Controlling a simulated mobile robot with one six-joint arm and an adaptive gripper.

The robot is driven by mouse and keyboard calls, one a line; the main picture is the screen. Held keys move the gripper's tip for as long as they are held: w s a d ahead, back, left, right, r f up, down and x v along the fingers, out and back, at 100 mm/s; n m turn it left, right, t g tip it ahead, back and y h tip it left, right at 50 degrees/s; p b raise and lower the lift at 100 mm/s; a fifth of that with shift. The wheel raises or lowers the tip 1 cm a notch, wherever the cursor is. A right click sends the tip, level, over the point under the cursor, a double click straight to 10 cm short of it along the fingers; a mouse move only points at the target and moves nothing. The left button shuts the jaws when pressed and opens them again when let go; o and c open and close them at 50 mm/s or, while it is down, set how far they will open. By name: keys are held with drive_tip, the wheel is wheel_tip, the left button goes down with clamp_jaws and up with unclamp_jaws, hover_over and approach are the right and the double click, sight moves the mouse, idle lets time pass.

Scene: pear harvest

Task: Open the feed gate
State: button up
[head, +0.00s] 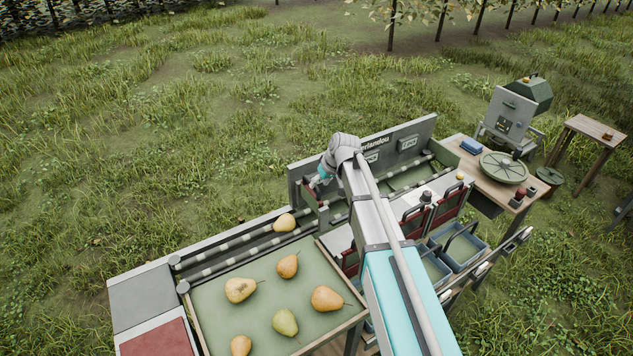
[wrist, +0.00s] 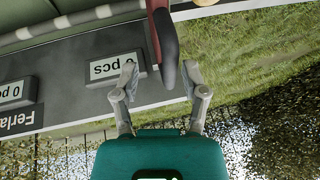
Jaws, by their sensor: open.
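The feed gate's handle appears to be the red lever with a dark grip (wrist: 166,45) in the wrist view. My gripper (wrist: 162,75) is open and holds nothing. In the head view my gripper (head: 319,181) is at the left end of the grey back panel, above the roller lane. The gate there is small and partly hidden by my arm, so its position is unclear.
A green tray (head: 217,309) with several pears stands at front left. One pear (head: 285,222) lies on the roller lane (head: 235,249). The back panel (head: 430,131) carries "0 pcs" displays. Blue bins (head: 462,249) and a side table (head: 476,172) are on the right. Grass surrounds the line.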

drive_tip(key=shift+p+v, duration=3.25)
drive_tip(key=shift+v, duration=0.65)
drive_tip(key=s+d+f+m+g+h+b, duration=0.1)
drive_tip(key=s+d+f+m+h+b, duration=0.2)
drive_tip(key=s+d+f+b, duration=1)
drive_tip(key=s+f+m+b, duration=0.1)
drive_tip(key=s+f+b, duration=0.2)
drive_tip(key=s+f, duration=0.1)
drive_tip(key=shift+d+f+m+g, duration=0.4)
drive_tip(key=shift+f, duration=0.1)
drive_tip(key=s+d+m+h, duration=0.1)
drive_tip(key=s+d, duration=0.2)
drive_tip(key=s, duration=0.2)
drive_tip(key=shift+s+d+m+g, duration=0.15)
drive_tip(key=shift+s+m+g, duration=0.15)
drive_tip(key=shift+g, duration=0.1)
